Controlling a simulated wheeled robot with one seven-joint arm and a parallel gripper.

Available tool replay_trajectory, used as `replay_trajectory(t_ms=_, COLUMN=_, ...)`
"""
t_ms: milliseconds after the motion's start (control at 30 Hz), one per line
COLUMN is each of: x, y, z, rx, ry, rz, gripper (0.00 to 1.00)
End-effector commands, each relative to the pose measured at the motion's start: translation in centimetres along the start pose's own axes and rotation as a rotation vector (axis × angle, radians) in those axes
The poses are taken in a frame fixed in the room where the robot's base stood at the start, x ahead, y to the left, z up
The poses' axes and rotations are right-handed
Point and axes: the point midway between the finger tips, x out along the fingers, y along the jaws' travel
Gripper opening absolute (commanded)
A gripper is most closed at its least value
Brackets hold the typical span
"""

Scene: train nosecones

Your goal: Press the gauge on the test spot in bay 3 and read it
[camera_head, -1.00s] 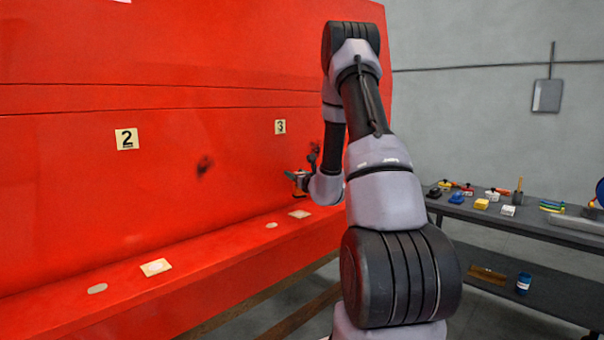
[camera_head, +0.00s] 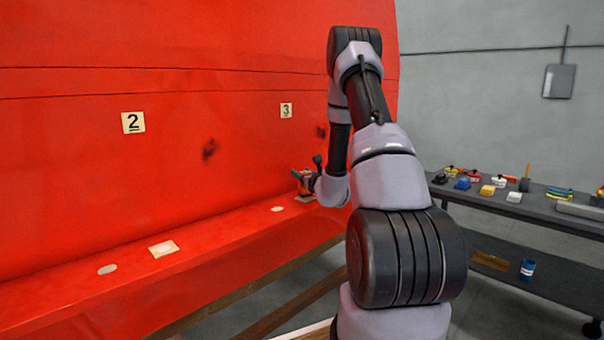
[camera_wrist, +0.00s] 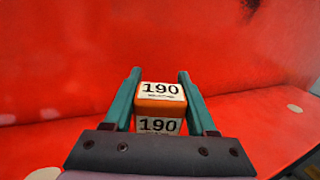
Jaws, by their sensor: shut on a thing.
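The gauge (camera_wrist: 160,96) is a small orange block with white faces; two faces in the wrist view read "190". My gripper (camera_wrist: 160,78) is shut on it, with a teal finger on each side. In the head view the gauge (camera_head: 304,182) is small, at the ledge below the "3" label (camera_head: 286,110) of bay 3. A pale square patch (camera_head: 305,199) shows just under the gauge, which partly covers it. I cannot tell for sure whether the gauge touches the patch.
The red ledge (camera_head: 215,231) also carries a pale square patch (camera_head: 163,249) below the "2" label (camera_head: 133,122) and round pale spots (camera_head: 277,209). The red wall rises close behind my gripper. A grey table (camera_head: 560,208) with several small items stands at the right.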

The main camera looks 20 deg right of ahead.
Motion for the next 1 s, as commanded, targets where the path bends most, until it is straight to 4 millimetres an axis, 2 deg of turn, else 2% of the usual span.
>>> replay_trajectory(t_ms=1000, x=0.03, y=0.00, z=-0.63, rx=0.000, ry=-0.001, rz=0.000, gripper=0.00)
